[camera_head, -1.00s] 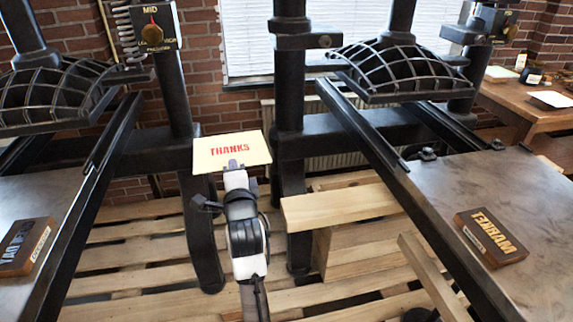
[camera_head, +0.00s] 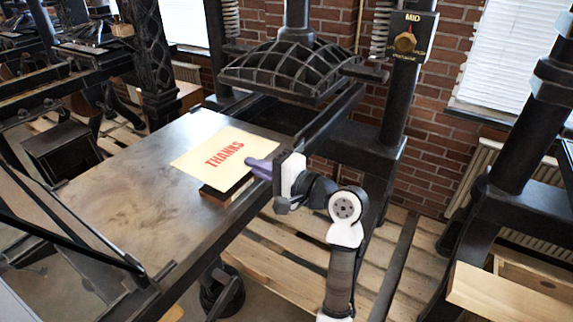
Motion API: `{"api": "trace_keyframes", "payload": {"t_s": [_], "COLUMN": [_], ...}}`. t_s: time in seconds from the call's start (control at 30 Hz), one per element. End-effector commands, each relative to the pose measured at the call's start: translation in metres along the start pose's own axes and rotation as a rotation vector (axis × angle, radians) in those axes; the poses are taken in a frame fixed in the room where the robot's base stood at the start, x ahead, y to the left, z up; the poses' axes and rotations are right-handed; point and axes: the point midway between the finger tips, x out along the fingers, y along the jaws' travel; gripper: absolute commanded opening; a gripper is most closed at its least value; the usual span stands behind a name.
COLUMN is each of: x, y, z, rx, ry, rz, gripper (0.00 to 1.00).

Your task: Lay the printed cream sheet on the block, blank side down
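The cream sheet (camera_head: 212,150) has red THANKS print facing up. It is over the flat bed of a press, and its right edge is at my gripper (camera_head: 262,166). My gripper reaches in from the right, its purple fingers closed on that edge. A dark block with a brown side (camera_head: 228,192) shows under the sheet's near right corner; the sheet and gripper hide its top face. I cannot tell whether the sheet touches the block or hovers just above it.
The grey metal bed (camera_head: 120,205) is bare to the left of the sheet. The press's ribbed black platen (camera_head: 290,70) hangs behind it, beside a dial marked MID (camera_head: 407,40). Wooden pallets (camera_head: 290,265) cover the floor, and another press stands at right.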

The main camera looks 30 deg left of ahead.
Motion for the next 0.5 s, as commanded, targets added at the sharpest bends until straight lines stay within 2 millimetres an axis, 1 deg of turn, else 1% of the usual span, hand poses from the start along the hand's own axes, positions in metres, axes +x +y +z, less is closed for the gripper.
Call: {"api": "trace_keyframes", "payload": {"t_s": [0.1, 0.27, 0.5], "x": [0.002, 0.001, 0.001], "y": [0.001, 0.009, 0.032], "z": [0.004, 0.004, 0.004], "rx": [0.001, 0.002, 0.002], "ry": [-0.019, -0.018, -0.016], "rz": [0.001, 0.001, 0.000], "gripper": [0.00, 0.00, 0.00]}}
